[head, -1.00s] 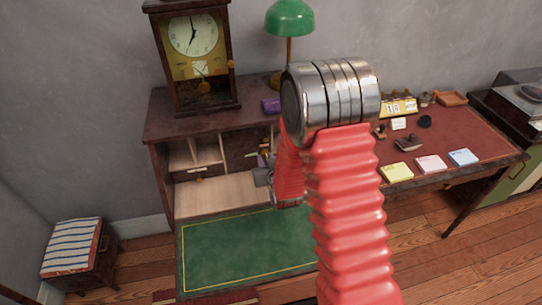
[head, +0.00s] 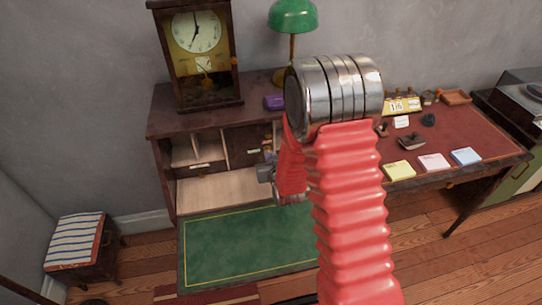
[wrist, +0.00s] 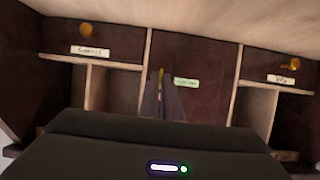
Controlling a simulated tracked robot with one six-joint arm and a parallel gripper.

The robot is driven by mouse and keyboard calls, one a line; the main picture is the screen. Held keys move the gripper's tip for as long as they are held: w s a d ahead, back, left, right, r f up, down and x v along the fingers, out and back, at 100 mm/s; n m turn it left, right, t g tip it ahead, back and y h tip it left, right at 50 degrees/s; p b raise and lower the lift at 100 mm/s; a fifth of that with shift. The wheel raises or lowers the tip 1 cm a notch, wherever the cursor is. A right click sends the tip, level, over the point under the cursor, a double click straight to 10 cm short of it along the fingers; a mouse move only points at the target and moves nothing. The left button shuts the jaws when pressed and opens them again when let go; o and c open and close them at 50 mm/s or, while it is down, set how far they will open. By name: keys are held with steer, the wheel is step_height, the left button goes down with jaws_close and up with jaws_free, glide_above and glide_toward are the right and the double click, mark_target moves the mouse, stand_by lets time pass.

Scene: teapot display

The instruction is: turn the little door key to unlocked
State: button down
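The little door (wrist: 205,75) is a dark wood panel in the middle of the desk's cubbyholes, with a pale green label (wrist: 186,82). It looks closed. The little key (wrist: 161,77) is a small yellowish upright shape at the door's left part, just above my fingertips in the wrist view. The door also shows in the head view (head: 247,140), partly behind my arm. My gripper (wrist: 161,106) points at the door with its narrow grey fingertips at the key. Whether they touch or grip it is unclear. In the head view, my gripper (head: 265,172) is in front of the cubbyholes.
Small drawers with brass knobs (wrist: 86,29) (wrist: 290,64) and open cubbyholes flank the door. Below lies a green writing surface (head: 245,245), clear. A clock (head: 197,60), a green lamp (head: 292,17) and a purple object (head: 274,102) stand on top. Notepads (head: 399,170) lie right.

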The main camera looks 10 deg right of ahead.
steer(key=shift+d, duration=0.15)
steer(key=shift+m, duration=0.3)
steer(key=m+y, duration=0.1)
steer(key=m, duration=0.1)
steer(key=m+y, duration=0.2)
steer(key=d+m+t+y, duration=0.1)
steer(key=m, duration=0.1)
steer(key=shift+f, duration=0.25)
steer(key=m+y, duration=0.1)
steer(key=m, duration=0.1)
steer(key=m+t+y, duration=0.1)
steer(key=m, duration=0.1)
steer(key=shift+d+f, duration=0.1)
steer(key=shift+f, duration=0.1)
steer(key=shift+m+t+y, duration=0.4)
steer(key=shift+m+t, duration=0.2)
steer(key=shift+m, duration=0.9)
steer(key=c, duration=2)
jaws_free()
steer(key=shift+f, duration=0.1)
